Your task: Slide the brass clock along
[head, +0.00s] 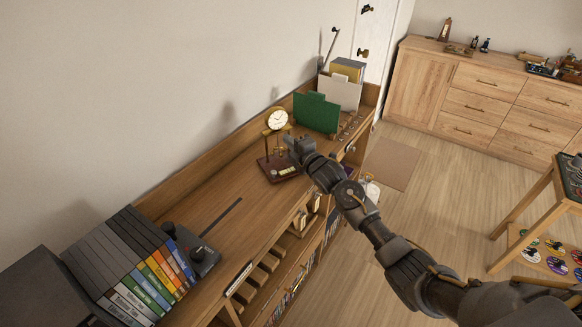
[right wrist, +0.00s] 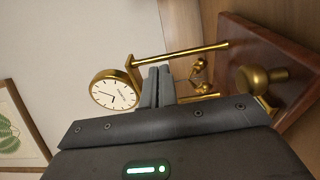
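The brass clock (head: 278,119) stands upright on the desk top in the head view, with a round white face, brass posts and a dark reddish wooden base (head: 270,173). My right gripper (head: 290,141) is at its right side, close to the posts. In the right wrist view the clock face (right wrist: 112,91) is left of my right gripper's fingers (right wrist: 160,76), and the wooden base (right wrist: 265,50) is to the right. The two fingers are together with nothing seen between them. Whether they touch the clock cannot be told. My left gripper is not in view.
Along the desk stand a green folder (head: 316,113) and a pale file holder (head: 341,92) beyond the clock. Coloured cases (head: 150,285) and a dark device (head: 192,250) stand at the near end. The desk top between them is mostly bare, with a dark strip (head: 221,216).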

